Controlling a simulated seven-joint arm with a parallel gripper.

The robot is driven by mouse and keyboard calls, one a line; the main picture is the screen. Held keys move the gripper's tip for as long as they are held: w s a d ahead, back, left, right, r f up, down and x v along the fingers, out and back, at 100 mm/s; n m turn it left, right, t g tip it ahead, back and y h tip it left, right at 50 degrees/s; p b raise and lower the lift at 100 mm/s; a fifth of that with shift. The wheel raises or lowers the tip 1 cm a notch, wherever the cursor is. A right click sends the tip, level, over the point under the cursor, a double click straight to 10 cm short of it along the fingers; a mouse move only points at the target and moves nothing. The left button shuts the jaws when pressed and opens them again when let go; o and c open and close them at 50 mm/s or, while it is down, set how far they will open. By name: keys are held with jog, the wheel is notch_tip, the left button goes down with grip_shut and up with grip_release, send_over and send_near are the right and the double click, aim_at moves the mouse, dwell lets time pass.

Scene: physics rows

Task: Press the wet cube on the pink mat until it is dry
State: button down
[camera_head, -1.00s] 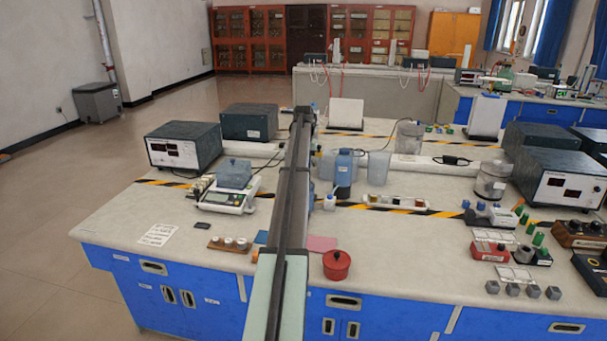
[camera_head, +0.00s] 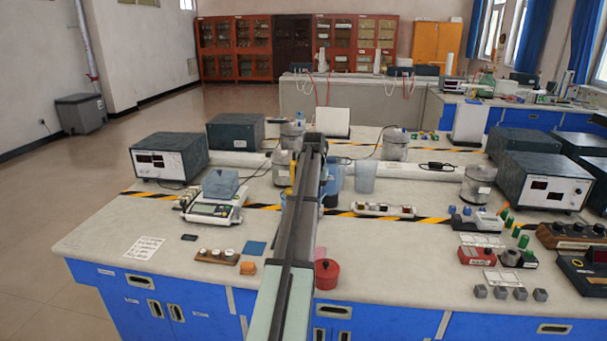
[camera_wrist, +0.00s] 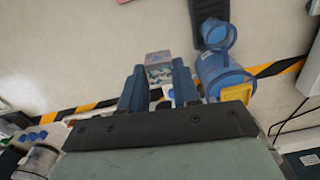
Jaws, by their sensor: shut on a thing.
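My gripper (camera_wrist: 158,76) is shut on a small cube (camera_wrist: 158,58) with a pinkish-grey face and a mottled blue-white face, seen between the two dark blue fingers in the wrist view. The cube appears held above the bench; I cannot tell whether it is wet. In the head view my arm hides the cube and the fingers. A sliver of the pink mat (camera_head: 320,253) shows just right of my arm, behind the red pot; the rest is hidden.
A red pot (camera_head: 327,274) stands close right of my arm. A blue mat (camera_head: 255,248) and an orange block (camera_head: 248,268) lie left. A scale (camera_head: 215,208) stands further left.

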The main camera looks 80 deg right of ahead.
jog(key=s+a+f, duration=0.2)
jog(key=a+f, duration=0.3)
jog(key=a, duration=0.7)
jog(key=shift+n, duration=0.6)
jog(key=shift+w+d+f, duration=0.1)
jog(key=shift+d+f, duration=0.1)
jog(key=shift+f, duration=1.25)
jog(key=shift+w+d+f, duration=0.1)
jog(key=shift+d+f, duration=0.05)
jog(key=shift+f, duration=1.25)
jog(key=c, duration=1.4)
grip_release()
jog(key=shift+c, duration=0.2)
jog(key=c, duration=0.4)
jog(key=shift+o, duration=0.2)
